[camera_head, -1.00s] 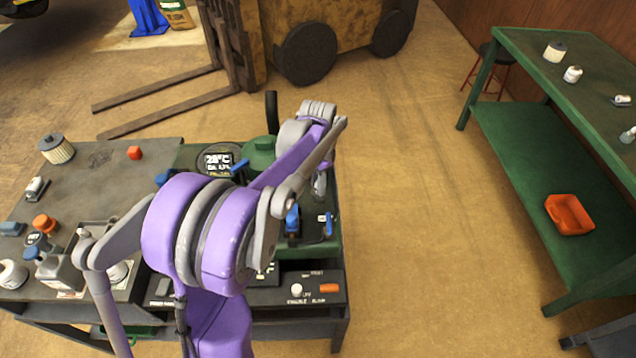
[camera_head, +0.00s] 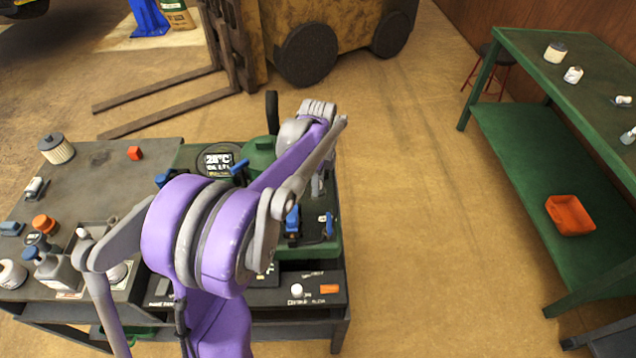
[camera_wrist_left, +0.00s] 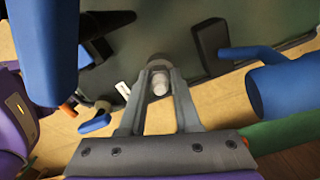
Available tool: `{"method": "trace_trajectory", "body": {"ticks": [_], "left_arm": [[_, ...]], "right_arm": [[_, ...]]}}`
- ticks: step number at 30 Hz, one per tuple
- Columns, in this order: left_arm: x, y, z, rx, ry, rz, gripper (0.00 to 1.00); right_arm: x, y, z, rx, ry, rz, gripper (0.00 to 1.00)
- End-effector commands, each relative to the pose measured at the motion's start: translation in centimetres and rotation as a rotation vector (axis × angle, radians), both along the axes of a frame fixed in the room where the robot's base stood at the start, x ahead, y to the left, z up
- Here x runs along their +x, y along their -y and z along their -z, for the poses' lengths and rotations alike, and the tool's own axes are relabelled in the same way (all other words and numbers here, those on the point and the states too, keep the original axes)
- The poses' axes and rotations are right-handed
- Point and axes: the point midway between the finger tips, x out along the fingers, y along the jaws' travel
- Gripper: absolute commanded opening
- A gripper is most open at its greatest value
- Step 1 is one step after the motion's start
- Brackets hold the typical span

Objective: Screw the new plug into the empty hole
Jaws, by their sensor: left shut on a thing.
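My left gripper (camera_wrist_left: 160,88) is shut on a small pale, rounded plug (camera_wrist_left: 160,84), which shows between its fingertips in the left wrist view. The plug's far end meets a dark round part on the green-grey machine face (camera_wrist_left: 190,45); I cannot tell how deep it sits. The empty hole itself is not visible. In the head view the left gripper (camera_head: 318,184) is low at the right side of the green machine (camera_head: 262,152), partly behind my purple arm. My right gripper is not in view.
A green shelf table (camera_head: 530,150) stands right; the floor between is clear.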

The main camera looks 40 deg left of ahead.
Motion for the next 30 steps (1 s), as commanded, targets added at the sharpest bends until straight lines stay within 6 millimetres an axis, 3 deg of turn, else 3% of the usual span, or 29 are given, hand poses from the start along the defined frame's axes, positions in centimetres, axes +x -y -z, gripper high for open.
{"method": "trace_trajectory", "body": {"ticks": [14,24,30], "left_arm": [[0.07,0.00,-0.01,0.000,0.001,0.120,0.00],[0.17,0.00,-0.01,0.000,0.001,0.576,0.00],[0.18,0.00,-0.02,0.000,0.001,0.638,0.00]], "right_arm": [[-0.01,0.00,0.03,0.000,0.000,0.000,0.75],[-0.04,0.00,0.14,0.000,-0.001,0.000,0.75],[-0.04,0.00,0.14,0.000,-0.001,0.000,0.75]]}}
